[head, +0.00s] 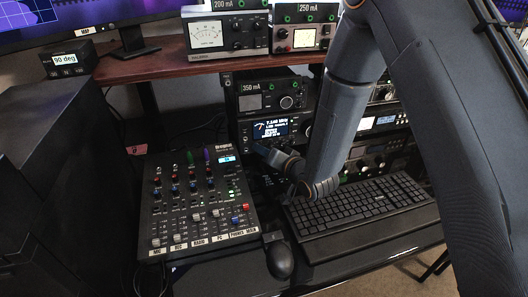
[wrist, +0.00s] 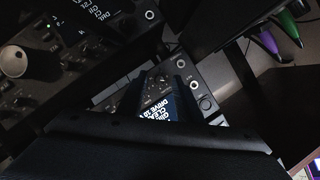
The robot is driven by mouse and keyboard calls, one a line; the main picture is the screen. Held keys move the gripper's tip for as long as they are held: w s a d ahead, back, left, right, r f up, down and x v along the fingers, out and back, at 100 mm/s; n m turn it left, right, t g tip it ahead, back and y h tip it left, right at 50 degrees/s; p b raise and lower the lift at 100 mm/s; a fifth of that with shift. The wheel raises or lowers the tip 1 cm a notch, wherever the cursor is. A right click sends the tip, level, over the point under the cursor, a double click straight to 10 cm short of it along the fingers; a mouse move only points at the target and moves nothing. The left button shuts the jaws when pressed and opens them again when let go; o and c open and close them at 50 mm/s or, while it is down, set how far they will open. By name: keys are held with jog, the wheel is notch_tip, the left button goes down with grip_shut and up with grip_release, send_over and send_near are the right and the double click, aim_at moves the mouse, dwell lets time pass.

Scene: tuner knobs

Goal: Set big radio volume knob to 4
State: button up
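The big radio with a lit blue-and-white display (head: 271,129) stands on the desk shelf in the head view, behind my forearm. My gripper (head: 262,150) is low in front of the radio's lower front, and its tips are small and dark there. In the wrist view my gripper (wrist: 155,90) has two dark fingers with a gap between them. A small lit panel with white text (wrist: 158,110) shows through the gap. A silver-capped knob (wrist: 14,62) is on a dark panel at the left. I cannot tell which knob is the volume knob, or read any setting.
A mixer (head: 195,205) with sliders and coloured knobs lies left of my gripper. A keyboard (head: 355,210) and mouse (head: 280,259) are in front. A 350 mA unit (head: 265,92) sits above the radio. Other lit equipment (head: 378,122) stands right of my forearm.

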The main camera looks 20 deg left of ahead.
jog(key=shift+c, duration=0.4)
grip_shut()
jog(key=shift+w+d+f+m+y+b, duration=0.1)
jog(key=shift+f+m+y+b, duration=0.1)
jog(key=shift+m+y+b, duration=0.75)
jog(key=shift+r+m, duration=0.1)
jog(key=shift+m, duration=0.55)
jog(key=shift+o, duration=0.4)
grip_release()
jog(key=shift+b+v, duration=0.45)
jog(key=shift+v, duration=3.5)
